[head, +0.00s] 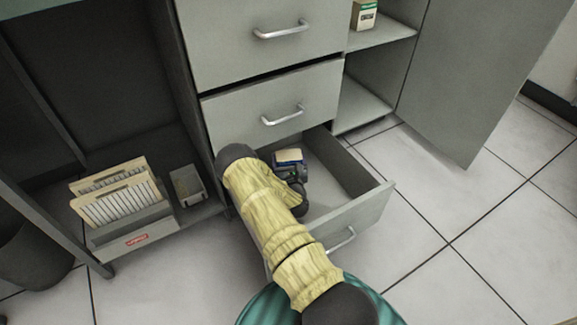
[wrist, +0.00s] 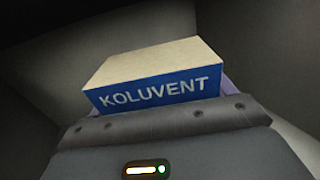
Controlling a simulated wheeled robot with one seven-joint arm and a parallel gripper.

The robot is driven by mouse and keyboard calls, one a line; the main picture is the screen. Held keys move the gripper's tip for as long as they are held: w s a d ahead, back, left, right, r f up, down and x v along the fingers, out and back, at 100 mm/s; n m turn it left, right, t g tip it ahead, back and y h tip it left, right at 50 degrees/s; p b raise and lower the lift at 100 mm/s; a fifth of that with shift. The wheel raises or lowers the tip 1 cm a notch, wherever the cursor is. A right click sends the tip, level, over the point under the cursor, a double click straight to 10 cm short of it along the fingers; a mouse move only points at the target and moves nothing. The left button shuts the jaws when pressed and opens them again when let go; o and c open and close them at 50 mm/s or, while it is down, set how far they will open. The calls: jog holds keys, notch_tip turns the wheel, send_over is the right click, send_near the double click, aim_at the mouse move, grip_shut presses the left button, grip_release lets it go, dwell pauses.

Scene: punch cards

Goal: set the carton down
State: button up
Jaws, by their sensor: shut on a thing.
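The carton (head: 289,157) is a small box with a cream top and a blue side. In the wrist view it fills the middle, and the carton (wrist: 155,80) shows the word KOLUVENT on its blue side. My gripper (head: 292,172) is shut on it, inside the open bottom drawer (head: 362,200). The fingertips are largely hidden behind my wrist and the carton. Whether the carton touches the drawer floor cannot be told.
Two shut drawers (head: 265,45) are above the open one. A cabinet with an open door (head: 465,75) stands to the right, with a green and white box (head: 364,14) on its shelf. A card box (head: 135,225) and a small grey tray (head: 187,186) are at left. The drawer's right part looks bare.

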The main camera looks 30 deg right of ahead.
jog(key=shift+f+b, duration=0.7)
jog(key=shift+f, duration=0.85)
jog(key=shift+f, duration=0.15)
jog(key=o, duration=1)
jog(key=shift+c, duration=0.2)
